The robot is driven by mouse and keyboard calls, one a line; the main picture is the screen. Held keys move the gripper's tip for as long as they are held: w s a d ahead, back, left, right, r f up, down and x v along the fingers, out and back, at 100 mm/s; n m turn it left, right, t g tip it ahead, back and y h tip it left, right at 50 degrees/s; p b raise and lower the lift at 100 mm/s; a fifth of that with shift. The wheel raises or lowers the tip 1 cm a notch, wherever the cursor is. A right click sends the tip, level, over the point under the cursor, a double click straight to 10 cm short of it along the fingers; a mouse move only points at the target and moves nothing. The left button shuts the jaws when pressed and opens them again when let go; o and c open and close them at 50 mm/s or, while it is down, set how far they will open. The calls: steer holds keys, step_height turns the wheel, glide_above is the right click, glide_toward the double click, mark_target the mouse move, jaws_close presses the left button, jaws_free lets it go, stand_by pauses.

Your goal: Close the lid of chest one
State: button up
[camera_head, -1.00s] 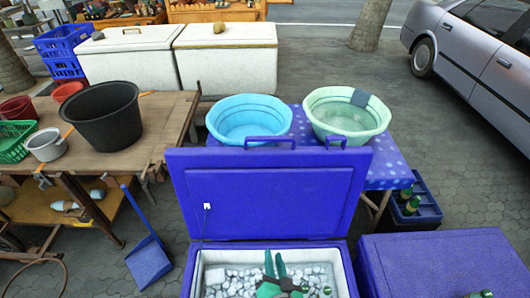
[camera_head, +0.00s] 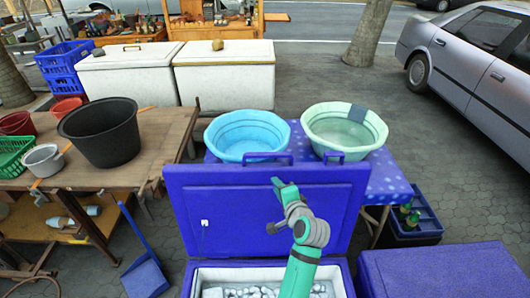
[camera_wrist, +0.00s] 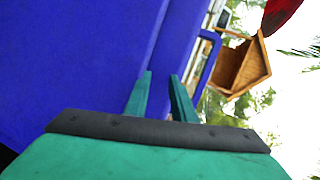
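The blue chest (camera_head: 338,272) stands at the bottom centre of the head view with its lid (camera_head: 250,215) raised upright, and pale ice-like lumps (camera_head: 265,291) show inside. My green gripper (camera_head: 281,184) is raised in front of the lid's inner face, over the chest, with nothing held. I cannot tell from the head view whether it touches the lid. In the wrist view my two fingers (camera_wrist: 161,98) stand apart with an empty gap, and a blue surface (camera_wrist: 70,60), likely the lid, fills the left side. A second blue chest (camera_head: 440,272) at the right is shut.
A blue basin (camera_head: 247,133) and a green basin (camera_head: 345,130) stand on a table behind the lid. A wooden table (camera_head: 40,185) with a black tub (camera_head: 100,135) is at the left. A blue dustpan (camera_head: 146,278) stands left of the chest. A bottle crate (camera_head: 412,225) is at the right.

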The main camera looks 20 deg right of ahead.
steer(key=m+y, duration=0.1)
steer(key=y, duration=0.1)
glide_toward(269, 156)
steer(key=d+f+x, duration=0.1)
steer(key=x, duration=0.3)
steer(key=shift+a+r, duration=0.3)
steer(key=shift+a, duration=0.35)
steer(key=x, duration=0.9)
steer(key=shift+w+d+r, duration=0.1)
steer(key=shift+w+r, duration=0.05)
steer(key=shift+r, duration=0.05)
steer(key=shift+x, duration=0.85)
jaws_close()
